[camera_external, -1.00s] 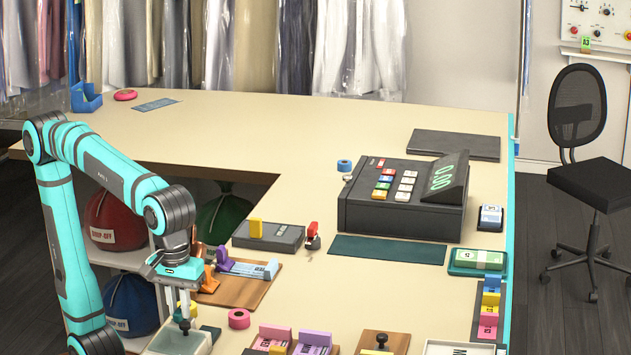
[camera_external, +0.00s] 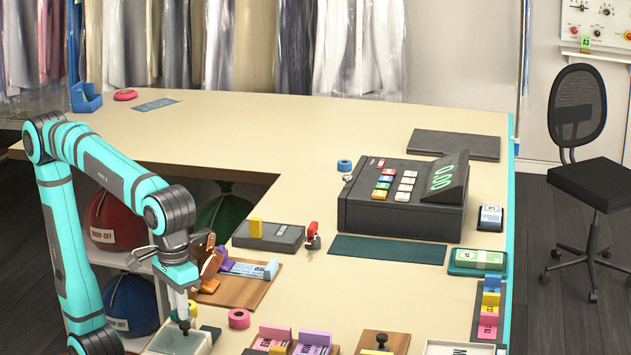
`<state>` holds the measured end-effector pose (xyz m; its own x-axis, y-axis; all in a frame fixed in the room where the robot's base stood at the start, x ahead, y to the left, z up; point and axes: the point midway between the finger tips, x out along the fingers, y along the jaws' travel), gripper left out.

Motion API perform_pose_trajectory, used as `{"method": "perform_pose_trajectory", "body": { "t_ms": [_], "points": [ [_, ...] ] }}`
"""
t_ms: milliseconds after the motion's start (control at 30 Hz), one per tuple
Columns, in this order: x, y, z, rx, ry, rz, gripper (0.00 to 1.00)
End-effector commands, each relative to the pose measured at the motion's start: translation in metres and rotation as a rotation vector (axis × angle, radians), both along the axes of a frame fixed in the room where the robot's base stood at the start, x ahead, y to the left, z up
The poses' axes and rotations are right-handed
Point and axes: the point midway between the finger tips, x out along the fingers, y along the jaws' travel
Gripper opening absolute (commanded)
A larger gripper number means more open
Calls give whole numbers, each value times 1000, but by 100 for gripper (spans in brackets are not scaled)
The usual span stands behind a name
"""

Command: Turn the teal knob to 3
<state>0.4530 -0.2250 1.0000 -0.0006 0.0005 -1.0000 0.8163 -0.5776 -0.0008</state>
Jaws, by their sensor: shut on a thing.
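My gripper (camera_external: 183,322) points down at the lower left, above a pale grey box with a dull green top (camera_external: 188,343) near the counter's left edge. Its narrow jaws are shut on a small dark piece at the tips. I cannot make out whether this is the teal knob; its colour is not clear and the jaws hide much of it. No scale or number 3 can be read there.
A brown board (camera_external: 238,291) with coloured pieces lies right behind the gripper. A pink tape roll (camera_external: 239,318) sits to its right. A dark cash register (camera_external: 402,200) stands farther back.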

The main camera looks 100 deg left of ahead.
Motion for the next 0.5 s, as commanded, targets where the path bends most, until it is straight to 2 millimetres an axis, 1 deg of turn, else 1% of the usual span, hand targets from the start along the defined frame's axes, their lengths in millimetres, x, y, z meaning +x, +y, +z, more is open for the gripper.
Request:
{"method": "perform_pose_trajectory", "body": {
  "t_ms": [500],
  "points": [
    [0,0,1,-1,-1,-490,0]
  ]
}}
